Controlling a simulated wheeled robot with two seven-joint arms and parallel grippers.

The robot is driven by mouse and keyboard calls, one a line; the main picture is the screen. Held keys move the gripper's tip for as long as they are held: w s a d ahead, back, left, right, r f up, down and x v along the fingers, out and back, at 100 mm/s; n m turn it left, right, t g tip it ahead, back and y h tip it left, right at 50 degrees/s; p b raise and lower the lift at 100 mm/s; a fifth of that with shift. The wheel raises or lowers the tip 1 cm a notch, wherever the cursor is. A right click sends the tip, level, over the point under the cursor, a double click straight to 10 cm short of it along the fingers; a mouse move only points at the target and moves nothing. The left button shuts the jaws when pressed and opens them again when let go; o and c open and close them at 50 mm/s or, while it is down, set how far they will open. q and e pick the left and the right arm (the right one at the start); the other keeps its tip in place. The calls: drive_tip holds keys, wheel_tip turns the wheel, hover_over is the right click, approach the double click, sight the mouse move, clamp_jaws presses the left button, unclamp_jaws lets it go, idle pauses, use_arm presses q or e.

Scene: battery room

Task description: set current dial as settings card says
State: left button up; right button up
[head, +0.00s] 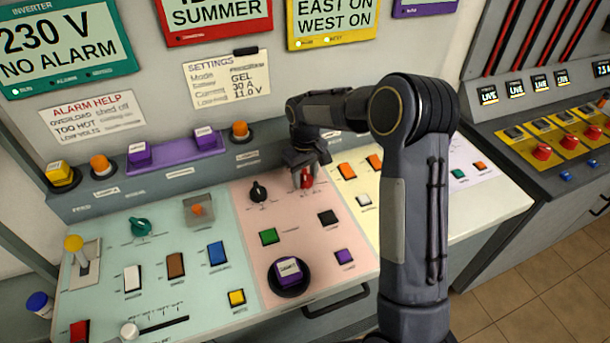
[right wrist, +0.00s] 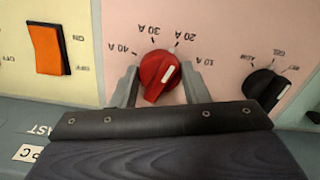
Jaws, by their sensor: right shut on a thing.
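The red current dial (right wrist: 160,75) sits on the pink panel, with marks from 10 A to 40 A around it. Its white pointer aims up and right in the right wrist view, between the 20 A and 10 A marks. The dial also shows in the head view (head: 307,179). My right gripper (right wrist: 158,88) is shut on the dial, one finger on each side; in the head view it reaches down over it (head: 306,165). The settings card (head: 227,80) on the wall reads GEL, 30 A and 11.0 V. My left gripper is not in view.
A black dial (head: 258,191) is left of the red one, and an orange rocker switch (head: 347,170) is right of it.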

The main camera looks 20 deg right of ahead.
sight(305, 174)
drive_tip(key=n, duration=0.4)
drive_tip(key=shift+n, duration=2)
drive_tip(key=o, duration=1)
drive_tip(key=shift+r, duration=0.1)
wheel_tip(305, 174, up, 8)
drive_tip(key=shift+f+b, duration=0.25)
drive_tip(key=shift+b, duration=0.1)
drive_tip(key=shift+r, duration=0.1)
